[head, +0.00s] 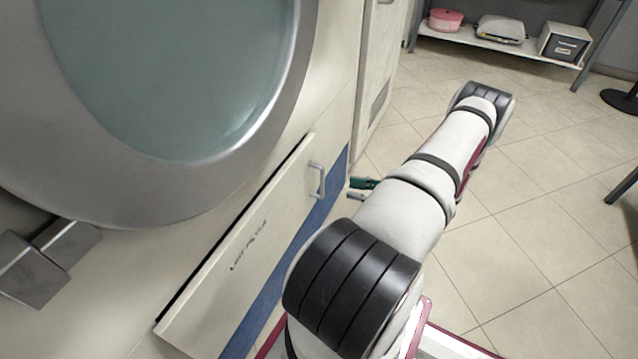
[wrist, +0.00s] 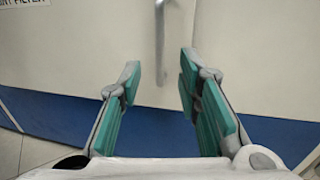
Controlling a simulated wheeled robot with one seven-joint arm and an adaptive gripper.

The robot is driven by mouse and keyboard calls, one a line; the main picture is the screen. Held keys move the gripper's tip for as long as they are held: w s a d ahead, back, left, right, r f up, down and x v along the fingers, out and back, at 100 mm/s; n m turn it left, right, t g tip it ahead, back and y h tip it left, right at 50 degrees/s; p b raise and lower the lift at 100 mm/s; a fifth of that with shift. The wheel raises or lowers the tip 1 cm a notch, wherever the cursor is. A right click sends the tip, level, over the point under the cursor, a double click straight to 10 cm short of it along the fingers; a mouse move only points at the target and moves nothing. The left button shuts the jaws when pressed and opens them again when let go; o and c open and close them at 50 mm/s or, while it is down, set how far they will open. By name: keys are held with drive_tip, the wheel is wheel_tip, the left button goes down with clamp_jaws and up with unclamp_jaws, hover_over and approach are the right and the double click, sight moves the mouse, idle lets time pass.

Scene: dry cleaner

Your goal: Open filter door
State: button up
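The filter door (head: 228,270) is a cream panel with "LINT FILTER" lettering, low on the machine below the round glass door. A dark gap shows along its upper edge. Its grey bar handle (head: 317,180) is near the right end and also shows in the wrist view (wrist: 160,42). My gripper (head: 360,189) is right of the handle in the head view, mostly hidden behind my arm. In the wrist view my gripper (wrist: 158,75) is open and empty, teal pads apart, with the handle's lower end lined up between the fingertips. I cannot tell its exact depth.
The large round machine door (head: 180,80) is above the panel. A blue strip (head: 335,180) runs along the machine's base. A low shelf (head: 480,42) with boxes stands at the back.

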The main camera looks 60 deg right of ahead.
sight(322, 195)
drive_tip(key=b+x, duration=0.1)
drive_tip(key=x, duration=0.9)
drive_tip(key=shift+w, duration=0.25)
drive_tip(key=shift+c, duration=0.5)
clamp_jaws()
